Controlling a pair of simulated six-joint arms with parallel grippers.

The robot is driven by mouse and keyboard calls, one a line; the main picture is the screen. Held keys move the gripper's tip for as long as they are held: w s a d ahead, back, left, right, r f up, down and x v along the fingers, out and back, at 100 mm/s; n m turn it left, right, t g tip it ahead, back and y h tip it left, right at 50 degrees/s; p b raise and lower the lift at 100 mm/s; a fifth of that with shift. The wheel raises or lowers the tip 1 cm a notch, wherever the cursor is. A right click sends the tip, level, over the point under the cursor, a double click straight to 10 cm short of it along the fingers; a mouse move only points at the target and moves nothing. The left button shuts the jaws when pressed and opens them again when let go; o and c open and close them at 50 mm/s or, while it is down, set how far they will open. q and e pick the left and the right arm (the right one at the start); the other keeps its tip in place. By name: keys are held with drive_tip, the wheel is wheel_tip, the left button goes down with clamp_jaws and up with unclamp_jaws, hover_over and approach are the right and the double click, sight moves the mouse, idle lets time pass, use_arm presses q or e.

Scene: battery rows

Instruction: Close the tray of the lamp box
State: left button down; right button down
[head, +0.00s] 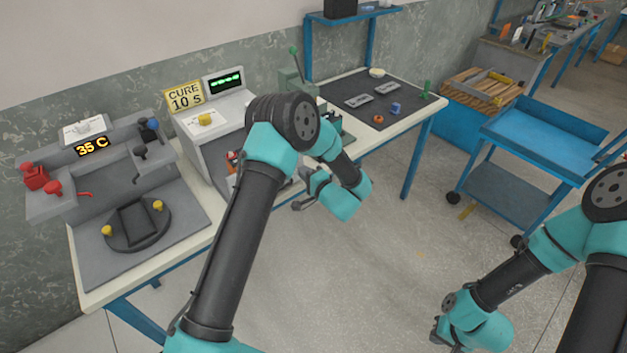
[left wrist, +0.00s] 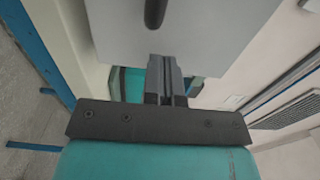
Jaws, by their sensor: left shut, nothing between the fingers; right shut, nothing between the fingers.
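The lamp box (head: 215,128) is a pale grey box on the bench with a yellow knob on its sloped top. My left arm hides much of its front, so I cannot tell how far its tray is out. My left gripper (head: 300,203) is at the box's front right. In the left wrist view its fingers (left wrist: 167,78) are together and empty, close to a flat pale grey panel (left wrist: 215,35) with a dark rounded handle or knob (left wrist: 155,12). I cannot tell whether they touch. My right gripper (head: 438,338) is shut, low at the bottom right, away from the bench.
A "CURE 10 s" sign (head: 184,96) and a green display (head: 223,82) stand on the box. A 35 C station (head: 92,147) is to its left. A green lever device (head: 296,80) and a dark mat (head: 400,110) are to its right. A blue cart (head: 540,140) stands right.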

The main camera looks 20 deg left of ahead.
use_arm(q)
drive_tip(key=shift+w+a, duration=0.35)
drive_tip(key=shift+a, duration=0.15)
drive_tip(key=x, duration=1.9)
drive_tip(key=shift+a, duration=0.2)
drive_tip(key=shift+w+a+r, duration=0.15)
drive_tip(key=shift+a+r, duration=0.05)
drive_tip(key=shift+a, duration=0.05)
drive_tip(key=shift+s+d+f, duration=0.1)
drive_tip(key=shift+s+d, duration=0.15)
drive_tip(key=shift+d, duration=0.2)
drive_tip(key=v, duration=1.3)
drive_tip(key=shift+s+d, duration=0.15)
drive_tip(key=shift+d, duration=0.15)
drive_tip(key=shift+f, duration=0.1)
